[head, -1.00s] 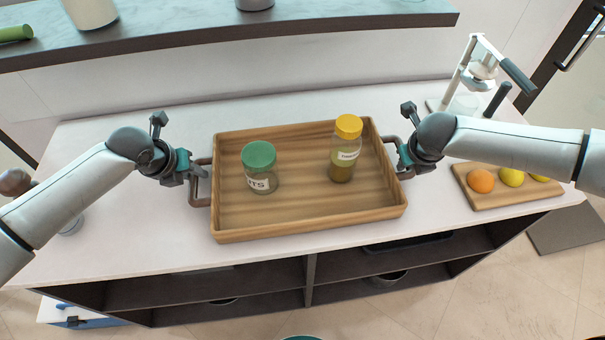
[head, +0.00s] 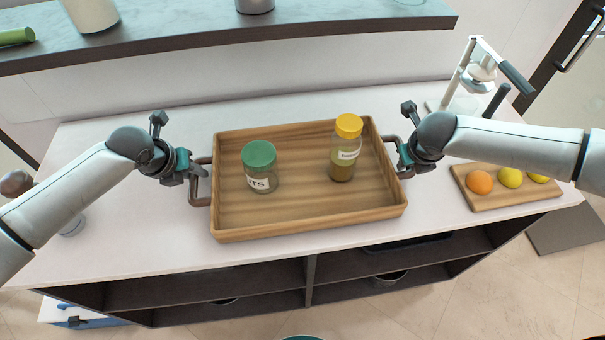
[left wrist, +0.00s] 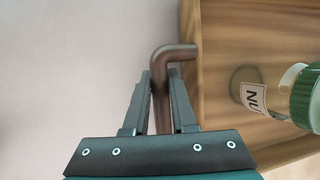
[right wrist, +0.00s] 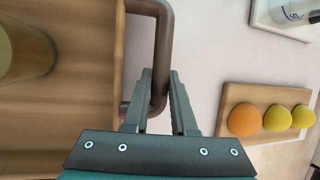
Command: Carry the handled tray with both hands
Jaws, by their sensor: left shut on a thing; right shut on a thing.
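The wooden handled tray (head: 308,217) is over the white counter in the head view. A green-lidded jar (head: 260,167) stands upright inside its left half, and a yellow-lidded jar (head: 346,148) stands upright inside its right half. My left gripper (head: 192,172) is shut on the tray's left handle, a brown metal bar that shows between the fingers in the left wrist view (left wrist: 172,55). My right gripper (head: 405,165) is shut on the right handle, which also shows in the right wrist view (right wrist: 162,50). I cannot tell whether the tray's underside touches the counter.
A cutting board (head: 512,199) with an orange and yellow fruits lies right of the tray. A white press (head: 470,85) stands behind it. A grey shelf (head: 230,32) runs above the back of the counter. The counter (head: 130,235) is clear at front left.

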